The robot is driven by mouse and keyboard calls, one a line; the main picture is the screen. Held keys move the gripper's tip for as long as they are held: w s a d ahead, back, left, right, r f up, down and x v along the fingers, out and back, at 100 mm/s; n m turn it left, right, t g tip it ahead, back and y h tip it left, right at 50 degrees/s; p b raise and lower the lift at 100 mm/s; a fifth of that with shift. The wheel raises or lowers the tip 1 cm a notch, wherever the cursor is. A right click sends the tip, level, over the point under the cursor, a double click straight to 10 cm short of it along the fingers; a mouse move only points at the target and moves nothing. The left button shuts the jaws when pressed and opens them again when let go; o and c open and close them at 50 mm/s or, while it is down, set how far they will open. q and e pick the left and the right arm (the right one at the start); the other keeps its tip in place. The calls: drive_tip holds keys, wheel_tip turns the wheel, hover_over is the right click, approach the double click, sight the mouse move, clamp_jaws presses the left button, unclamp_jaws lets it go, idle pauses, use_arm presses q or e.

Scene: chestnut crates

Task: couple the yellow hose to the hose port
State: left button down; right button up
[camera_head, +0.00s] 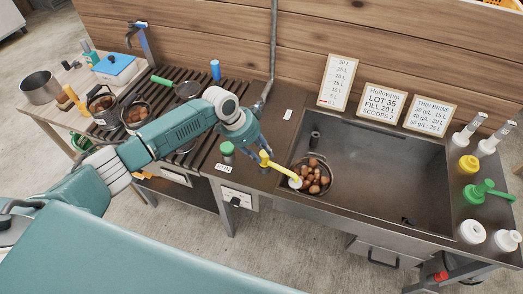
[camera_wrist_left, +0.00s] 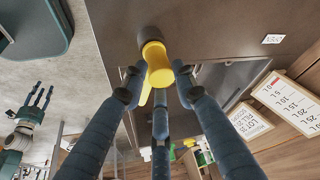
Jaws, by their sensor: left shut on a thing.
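The yellow hose (camera_head: 281,170) shows at the left end of the sink, curving down to a pale end above a round basket of chestnuts. My left gripper (camera_head: 256,149) is shut on the hose near its upper end. In the left wrist view the yellow hose (camera_wrist_left: 158,66) sits between the fingers of my left gripper (camera_wrist_left: 157,85). A brown-grey round piece (camera_wrist_left: 150,37) meets the hose there; I cannot tell whether it is the hose port or whether they are joined. My right gripper (camera_wrist_left: 39,103) shows at the left of the wrist view, fingers spread and empty.
The steel sink (camera_head: 400,170) lies right of the hose, with the chestnut basket (camera_head: 329,183) in its left end. A green-capped bottle (camera_head: 227,150) stands close left of my left gripper. Signs (camera_head: 337,82) stand behind the sink. White, yellow and green fittings (camera_head: 470,231) line the right edge.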

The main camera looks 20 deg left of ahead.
use_arm(q)
drive_tip(key=shift+f, duration=0.2)
drive_tip(key=c, duration=1.3)
unclamp_jaws()
drive_tip(key=shift+r, duration=0.1)
